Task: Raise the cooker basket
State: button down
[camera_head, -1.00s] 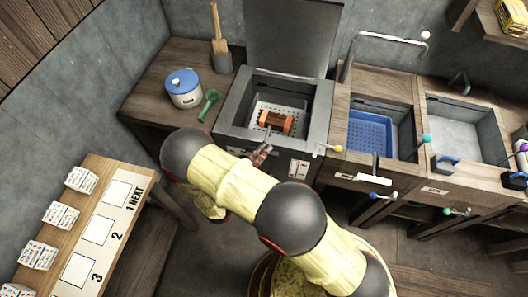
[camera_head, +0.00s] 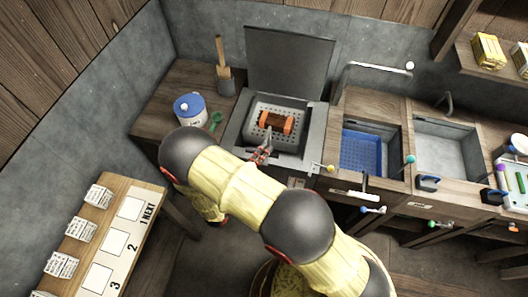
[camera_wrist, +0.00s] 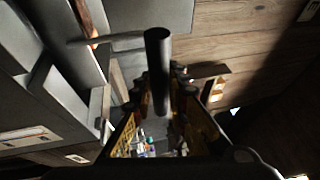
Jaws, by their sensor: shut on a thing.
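The cooker (camera_head: 235,128) is a grey box with its lid (camera_head: 290,68) standing open behind it. A light perforated basket (camera_head: 262,104) is at the cooker's opening, with its rim near or above the cooker's top. An orange-brown spool-like piece (camera_head: 275,122) lies in the basket. My gripper (camera_head: 261,152) is at the front of the cooker, shut on the basket's handle. In the wrist view, the dark round handle (camera_wrist: 158,60) stands between my gripper's fingers (camera_wrist: 160,115). The basket's underside is hidden.
A blue basket (camera_head: 362,152) sits in the basin to the right, beside an empty basin (camera_head: 440,145). A yellow-knobbed lever (camera_head: 330,168) is close right of my gripper. A blue-lidded pot (camera_head: 189,108) and green spoon (camera_head: 215,120) stand left. Open space lies above the cooker.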

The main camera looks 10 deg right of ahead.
jog(key=shift+r, duration=0.25)
jog(key=c, duration=1.7)
grip_release()
jog(key=shift+f, duration=0.1)
jog(key=v, duration=1.2)
jog(key=shift+f, duration=0.1)
